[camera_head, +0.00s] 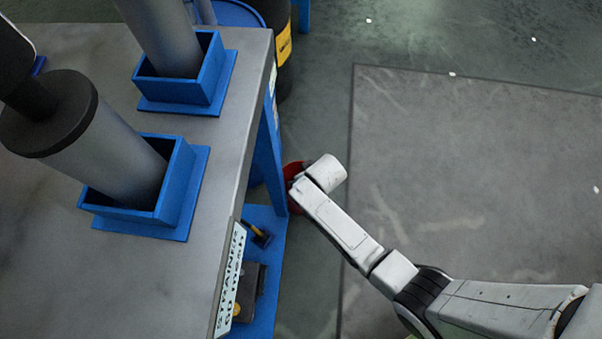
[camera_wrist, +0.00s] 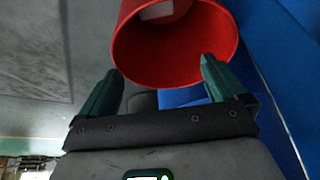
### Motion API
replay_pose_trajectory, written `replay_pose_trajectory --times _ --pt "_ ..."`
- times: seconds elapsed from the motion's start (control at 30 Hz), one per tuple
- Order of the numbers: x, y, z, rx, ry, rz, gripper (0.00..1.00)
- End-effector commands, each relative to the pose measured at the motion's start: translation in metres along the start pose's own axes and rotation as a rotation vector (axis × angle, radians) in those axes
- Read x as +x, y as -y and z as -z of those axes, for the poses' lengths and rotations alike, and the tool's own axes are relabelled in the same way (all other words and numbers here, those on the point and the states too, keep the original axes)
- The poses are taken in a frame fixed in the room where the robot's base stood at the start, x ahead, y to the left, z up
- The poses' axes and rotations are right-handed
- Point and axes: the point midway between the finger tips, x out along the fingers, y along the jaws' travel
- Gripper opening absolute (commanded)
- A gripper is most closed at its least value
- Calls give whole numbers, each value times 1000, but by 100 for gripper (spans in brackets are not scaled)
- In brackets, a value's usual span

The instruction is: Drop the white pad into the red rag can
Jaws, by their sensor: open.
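The red rag can (camera_wrist: 205,40) is at the top of the wrist view, its round mouth facing the camera. A pale, flat patch that looks like the white pad (camera_wrist: 160,10) shows deep inside it, cut off by the top edge of the frame. My gripper (camera_wrist: 158,83) is open, with its two dark green fingers spread apart at the near rim and nothing between them. In the head view the red can (camera_head: 292,169) stands beside the bench, mostly hidden by my arm. My gripper's fingers are hidden there.
A grey-topped bench (camera_head: 120,270) with blue legs fills the left, with blue sockets (camera_head: 182,208) holding grey cylinders. A blue lower shelf (camera_head: 262,218) holds small items close to the can. A dark drum (camera_head: 283,50) stands behind. The floor at right is clear.

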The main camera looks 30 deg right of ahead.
Motion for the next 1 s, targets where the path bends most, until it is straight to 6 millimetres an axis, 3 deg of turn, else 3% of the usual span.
replay_pose_trajectory --times 0.27,0.7,1.0 --pt "-5 0 0 0 0 0 98" --pt "-83 0 2 0 -1 0 98" --pt "-108 0 0 0 0 0 98"
